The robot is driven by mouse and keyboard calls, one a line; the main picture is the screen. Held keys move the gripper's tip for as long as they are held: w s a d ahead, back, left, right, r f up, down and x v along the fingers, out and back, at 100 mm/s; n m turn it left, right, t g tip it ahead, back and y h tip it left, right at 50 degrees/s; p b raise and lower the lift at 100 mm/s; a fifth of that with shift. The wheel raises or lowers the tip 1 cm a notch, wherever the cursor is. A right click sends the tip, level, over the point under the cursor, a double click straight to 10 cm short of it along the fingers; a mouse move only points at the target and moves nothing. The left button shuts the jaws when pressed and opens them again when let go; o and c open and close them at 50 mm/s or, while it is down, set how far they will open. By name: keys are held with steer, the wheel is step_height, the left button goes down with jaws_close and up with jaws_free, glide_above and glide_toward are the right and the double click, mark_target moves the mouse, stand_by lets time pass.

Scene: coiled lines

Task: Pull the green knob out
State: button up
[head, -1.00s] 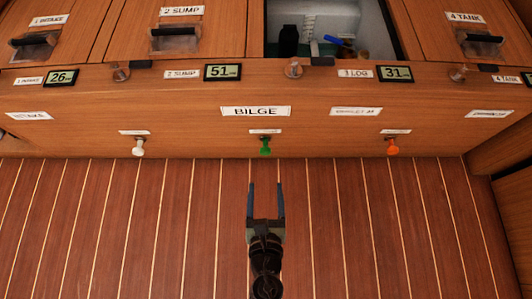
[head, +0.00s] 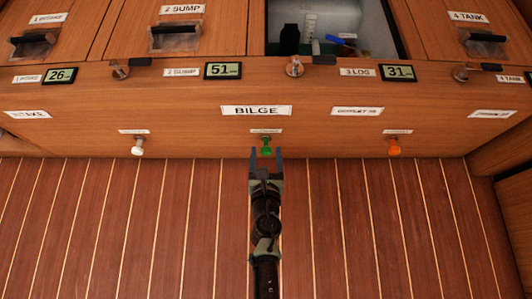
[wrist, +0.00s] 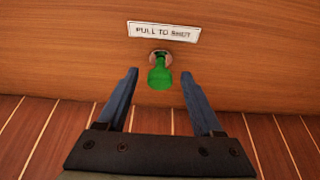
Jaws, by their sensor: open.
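The green knob (head: 266,148) sticks out of the wooden front panel, below the BILGE label, between a white knob and an orange knob. In the wrist view the green knob (wrist: 160,74) sits on a round metal collar under a plate reading "PULL TO SHUT" or similar. My gripper (head: 266,153) is open and empty, its two blue-grey fingers pointing at the panel. In the wrist view the fingertips (wrist: 159,72) stand to either side of the knob, with a gap on both sides. I cannot tell how deep the knob lies between them.
The white knob (head: 138,147) is to the left and the orange knob (head: 393,147) to the right, both well clear. Above are small displays, metal knobs and an open compartment (head: 335,30) with items inside. The striped floor (head: 400,230) below is clear.

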jaws_close()
stand_by(0.4)
stand_by(1.1)
